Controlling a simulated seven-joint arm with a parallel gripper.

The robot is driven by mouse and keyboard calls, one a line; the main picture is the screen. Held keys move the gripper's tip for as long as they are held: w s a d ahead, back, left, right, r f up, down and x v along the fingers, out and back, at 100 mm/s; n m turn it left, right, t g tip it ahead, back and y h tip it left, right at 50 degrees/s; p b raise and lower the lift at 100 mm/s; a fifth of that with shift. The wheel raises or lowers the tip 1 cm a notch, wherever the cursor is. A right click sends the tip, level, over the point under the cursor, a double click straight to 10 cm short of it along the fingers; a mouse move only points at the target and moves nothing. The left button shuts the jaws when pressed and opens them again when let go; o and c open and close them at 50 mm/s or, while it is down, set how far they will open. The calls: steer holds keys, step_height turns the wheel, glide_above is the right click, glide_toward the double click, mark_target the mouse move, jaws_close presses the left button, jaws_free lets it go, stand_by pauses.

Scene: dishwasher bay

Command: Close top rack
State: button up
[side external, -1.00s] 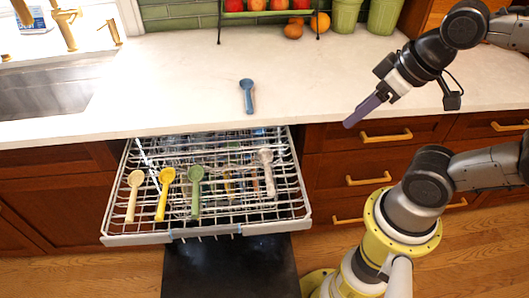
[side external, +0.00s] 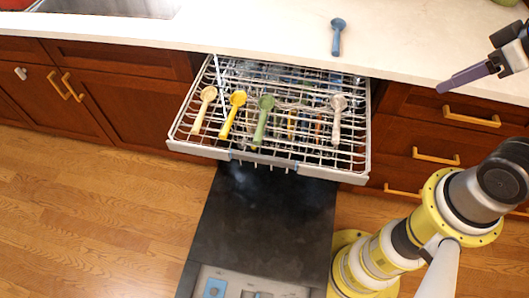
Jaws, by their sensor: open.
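The top rack (side external: 268,163), a white wire rack with a grey front rail, is pulled out from under the counter. It holds a cream spoon (side external: 207,95), a yellow spoon (side external: 236,101), a green spoon (side external: 264,108) and a pale grey spoon (side external: 338,106). My gripper (side external: 447,84) is at the upper right, to the right of the rack and apart from it. Its purple fingers point left and overlap in this view, so the gap between them is hidden. I see nothing held in it.
The dishwasher door (side external: 262,220) is folded down below the rack, with a blue item (side external: 215,288) at its lower end. A blue spoon (side external: 338,38) lies on the white counter (side external: 260,32). Drawers with gold handles (side external: 436,157) are at the right. Wooden floor is clear at the left.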

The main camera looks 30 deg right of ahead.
steer(key=c, duration=0.5)
steer(key=shift+n, duration=0.3)
jaws_close()
steer(key=w+a+r+n, duration=0.2)
steer(key=w+r+n, duration=0.8)
steer(key=w+r, duration=0.15)
steer(key=w+a+f+n+g, duration=0.1)
steer(key=w+a+f+n, duration=0.2)
steer(key=w+a+n, duration=0.8)
steer(key=w+a+f+n, duration=0.1)
steer(key=w+a+f, duration=0.2)
steer(key=a, duration=0.3)
steer(key=w+a+f+g, duration=0.1)
steer(key=w+a+f, duration=0.1)
steer(key=a+f, duration=0.25)
steer(key=w+a+f+n, duration=0.1)
steer(key=w+a+f, duration=0.2)
steer(key=a, duration=0.3)
steer(key=s+a+f+n+g+h, duration=0.1)
steer(key=s+a+f+n, duration=0.1)
steer(key=s+a+f, duration=0.4)
steer(key=s+a+f+n+g+h, duration=0.1)
steer(key=s+a+f, duration=0.1)
steer(key=a+f, duration=0.75)
steer(key=w+d+f, duration=0.5)
steer(key=d+f, duration=0.1)
steer(key=f, duration=0.4)
steer(key=shift+d, duration=0.15)
